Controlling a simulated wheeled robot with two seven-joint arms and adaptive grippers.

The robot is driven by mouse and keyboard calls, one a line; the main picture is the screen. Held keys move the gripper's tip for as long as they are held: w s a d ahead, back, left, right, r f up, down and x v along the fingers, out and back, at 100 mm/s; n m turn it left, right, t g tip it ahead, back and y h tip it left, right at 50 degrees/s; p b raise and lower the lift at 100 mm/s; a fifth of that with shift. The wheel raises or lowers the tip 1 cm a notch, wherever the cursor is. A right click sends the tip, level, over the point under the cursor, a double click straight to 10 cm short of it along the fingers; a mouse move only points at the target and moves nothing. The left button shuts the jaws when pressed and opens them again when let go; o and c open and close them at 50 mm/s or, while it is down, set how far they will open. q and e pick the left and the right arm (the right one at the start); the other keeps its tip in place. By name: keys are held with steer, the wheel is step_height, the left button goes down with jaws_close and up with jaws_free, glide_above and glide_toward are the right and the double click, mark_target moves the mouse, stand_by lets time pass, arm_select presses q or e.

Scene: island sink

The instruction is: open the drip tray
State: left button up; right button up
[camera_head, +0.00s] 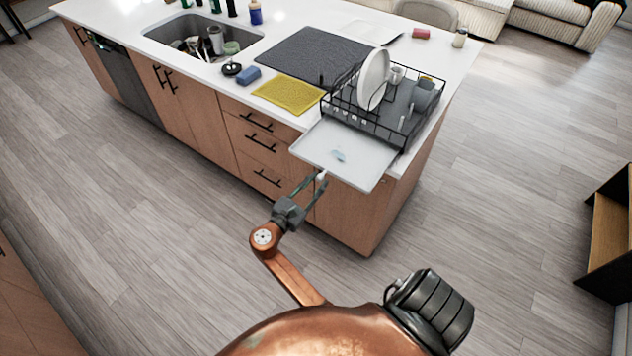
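The white drip tray (330,150) sticks out from under the black wire dish rack (395,105), past the counter's front edge. A small pale blue mark or puddle shows on its surface.
The rack holds a white plate (373,79) and cups. A yellow mat (288,94), a blue sponge (248,75) and a dark mat (316,55) lie to its left. Drawers with black handles (267,178) are below.

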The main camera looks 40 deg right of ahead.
steer(key=shift+w+r, duration=0.1)
steer(key=shift+r, duration=0.15)
step_height(320, 180, up, 10)
steer(key=shift+f, duration=0.25)
stand_by(0.7)
